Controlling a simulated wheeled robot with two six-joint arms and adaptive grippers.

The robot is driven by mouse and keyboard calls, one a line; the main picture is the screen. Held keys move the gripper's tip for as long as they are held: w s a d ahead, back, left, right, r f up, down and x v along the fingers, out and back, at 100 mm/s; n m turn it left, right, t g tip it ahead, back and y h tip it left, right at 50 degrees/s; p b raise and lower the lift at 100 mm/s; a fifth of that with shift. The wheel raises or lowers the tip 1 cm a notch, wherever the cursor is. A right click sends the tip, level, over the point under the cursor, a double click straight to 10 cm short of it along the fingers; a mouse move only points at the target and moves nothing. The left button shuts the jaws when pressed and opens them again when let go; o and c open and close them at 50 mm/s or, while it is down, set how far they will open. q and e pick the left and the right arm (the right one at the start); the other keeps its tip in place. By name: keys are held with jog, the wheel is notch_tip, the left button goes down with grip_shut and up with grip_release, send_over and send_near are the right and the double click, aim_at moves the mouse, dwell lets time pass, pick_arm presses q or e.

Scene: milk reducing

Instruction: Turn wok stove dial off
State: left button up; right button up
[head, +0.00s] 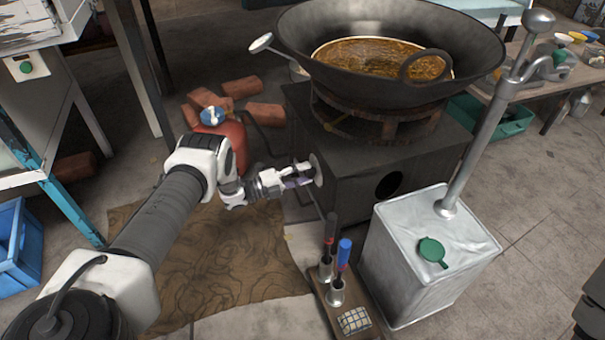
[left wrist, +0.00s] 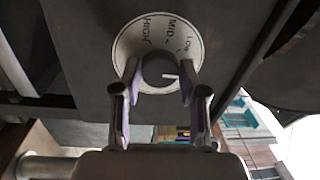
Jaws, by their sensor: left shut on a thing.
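The wok stove (head: 345,185) is a dark metal box with a round hole in its front and a wok (head: 390,60) of brown liquid on top. Its dial (head: 317,170) is a pale disc on the left of the stove's front. In the left wrist view the dial plate (left wrist: 134,42) shows the words LOW, MID and HIGH, and a knob (left wrist: 158,72) with a white mark. My left gripper (head: 300,178) is at the dial. In the left wrist view its two fingers (left wrist: 158,85) are shut on the knob, one on each side. My right gripper is not in view.
A red gas cylinder (head: 236,148) and several bricks (head: 242,87) are left of the stove. A silver can (head: 415,265) with a tall pump stands at the front right. A small wooden rack (head: 348,312) with two handled tools is in front. A brown mat (head: 230,265) lies below my left arm.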

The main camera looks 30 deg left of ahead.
pick_arm(q)
jog(key=o, duration=1.2)
jog(key=shift+d, duration=0.1)
jog(key=shift+c, duration=0.2)
jog(key=r+v, duration=0.1)
jog(key=v, duration=1.1)
jog(key=shift+f, duration=0.5)
